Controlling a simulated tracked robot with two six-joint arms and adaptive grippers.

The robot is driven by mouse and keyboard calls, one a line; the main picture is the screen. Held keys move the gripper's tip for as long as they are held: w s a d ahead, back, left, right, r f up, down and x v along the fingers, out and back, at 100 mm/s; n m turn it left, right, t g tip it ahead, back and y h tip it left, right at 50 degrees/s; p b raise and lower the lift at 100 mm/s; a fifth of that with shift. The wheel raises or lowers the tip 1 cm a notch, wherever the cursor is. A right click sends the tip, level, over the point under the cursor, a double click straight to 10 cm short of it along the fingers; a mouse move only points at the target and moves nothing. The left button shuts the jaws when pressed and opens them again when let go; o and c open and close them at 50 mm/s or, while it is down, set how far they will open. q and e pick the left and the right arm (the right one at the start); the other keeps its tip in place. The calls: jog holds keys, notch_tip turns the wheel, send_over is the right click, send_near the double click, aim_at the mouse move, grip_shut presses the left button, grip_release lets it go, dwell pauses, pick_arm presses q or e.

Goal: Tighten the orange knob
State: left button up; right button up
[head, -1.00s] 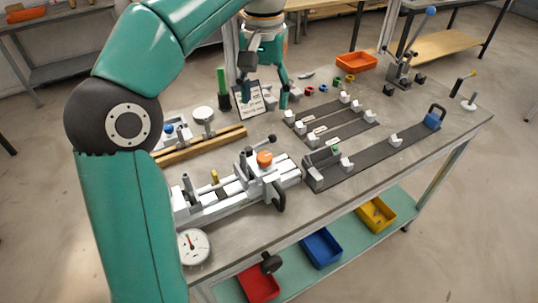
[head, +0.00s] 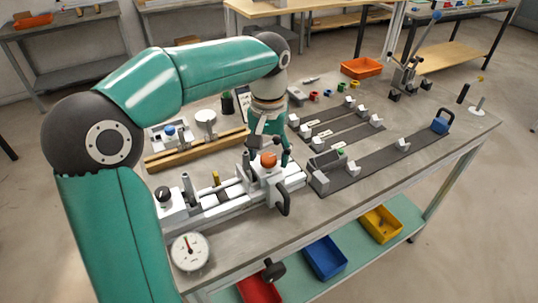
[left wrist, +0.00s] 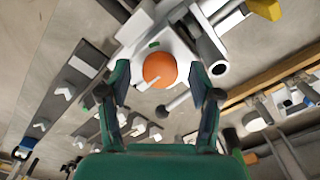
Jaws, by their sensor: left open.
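The orange knob (head: 268,160) sits on top of a light grey clamp fixture (head: 225,205) at the front of the bench. My left gripper (head: 268,150) is just behind and above the knob in the head view, pointing down. In the left wrist view, the orange knob (left wrist: 160,70) lies between the two open fingers of my left gripper (left wrist: 160,82), with gaps on both sides. The fingers do not appear to touch it. My right gripper is in neither view.
A dial gauge (head: 189,251) is at the near left edge. Dark rails with white blocks (head: 380,158) lie to the right. An orange tray (head: 361,68) is at the back.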

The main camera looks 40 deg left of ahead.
pick_arm(q)
jog(key=c, duration=1.1)
jog(key=shift+d, duration=0.15)
jog(key=shift+c, duration=0.2)
